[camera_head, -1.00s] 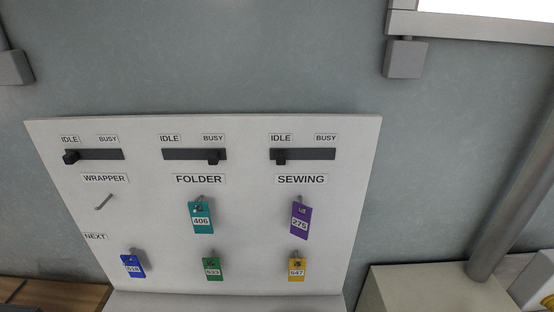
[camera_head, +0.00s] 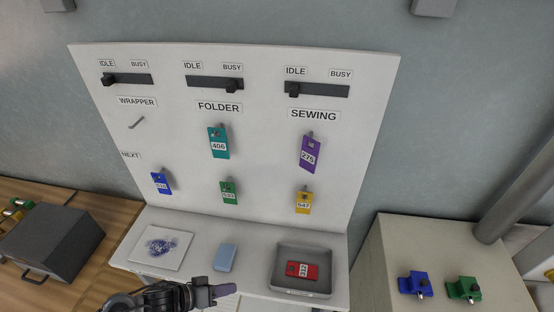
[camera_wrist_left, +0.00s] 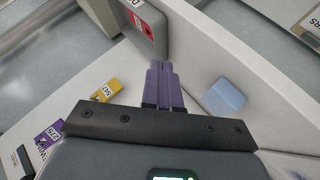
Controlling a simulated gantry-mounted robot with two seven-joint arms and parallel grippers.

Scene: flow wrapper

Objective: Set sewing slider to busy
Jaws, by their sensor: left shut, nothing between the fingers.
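The sewing slider (camera_head: 293,88) is a dark knob at the left, IDLE end of its black slot (camera_head: 325,91), above the SEWING label (camera_head: 313,115) on the white board. The BUSY label (camera_head: 341,74) is above the slot's right end. My left gripper (camera_head: 222,291) is low in the head view, in front of the board's shelf and well below the sliders. Its purple fingers (camera_wrist_left: 163,84) are together and empty in the left wrist view. My right gripper is not in view.
The wrapper slider (camera_head: 110,79) is at IDLE and the folder slider (camera_head: 234,86) at BUSY. The shelf holds a grey tray (camera_head: 286,256) with a red tag and a blue block (camera_head: 227,257).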

